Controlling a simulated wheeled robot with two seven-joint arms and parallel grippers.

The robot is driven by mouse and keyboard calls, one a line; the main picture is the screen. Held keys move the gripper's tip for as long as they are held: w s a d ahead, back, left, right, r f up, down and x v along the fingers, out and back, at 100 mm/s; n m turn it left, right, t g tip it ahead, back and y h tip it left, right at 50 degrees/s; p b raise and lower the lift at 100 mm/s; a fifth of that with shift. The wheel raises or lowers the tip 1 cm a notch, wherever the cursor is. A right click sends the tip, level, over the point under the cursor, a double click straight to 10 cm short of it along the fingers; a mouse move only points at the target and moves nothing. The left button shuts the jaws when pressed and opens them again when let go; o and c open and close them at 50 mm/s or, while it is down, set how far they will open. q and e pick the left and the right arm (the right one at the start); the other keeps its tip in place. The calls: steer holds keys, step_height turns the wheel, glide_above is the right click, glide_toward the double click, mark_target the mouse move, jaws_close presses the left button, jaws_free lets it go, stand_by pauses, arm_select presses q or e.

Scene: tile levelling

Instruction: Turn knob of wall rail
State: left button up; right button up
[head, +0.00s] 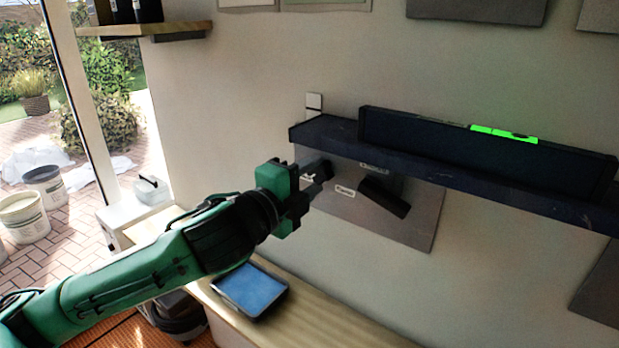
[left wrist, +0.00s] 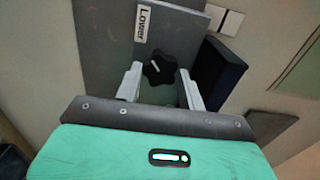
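The wall rail (head: 450,173) is a long dark blue ledge on the wall, tilted down to the right in the head view. Its dark end also shows in the left wrist view (left wrist: 217,74). A black star-shaped knob (left wrist: 160,68) with a pale mark sits under a white "Lower" label (left wrist: 144,24) in the left wrist view. My left gripper (left wrist: 162,88) is open, with one light grey finger on each side of the knob; I cannot tell whether they touch it. In the head view, my left gripper (head: 314,186) is below the rail's left end, mostly hiding the knob. My right gripper is out of view.
A wooden counter (head: 335,325) with a blue-topped tray (head: 250,289) is underneath. A wall switch (head: 314,101) is above.

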arm_select(q)
steer(key=o, duration=0.4)
steer(key=shift+o, duration=0.2)
steer(key=b+v, duration=1.2)
steer(key=v, duration=0.1)
steer(key=shift+s+a, duration=0.25)
steer(key=shift+s, duration=0.1)
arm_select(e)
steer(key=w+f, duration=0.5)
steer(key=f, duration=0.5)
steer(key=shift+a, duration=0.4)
arm_select(q)
steer(key=shift+f, duration=0.15)
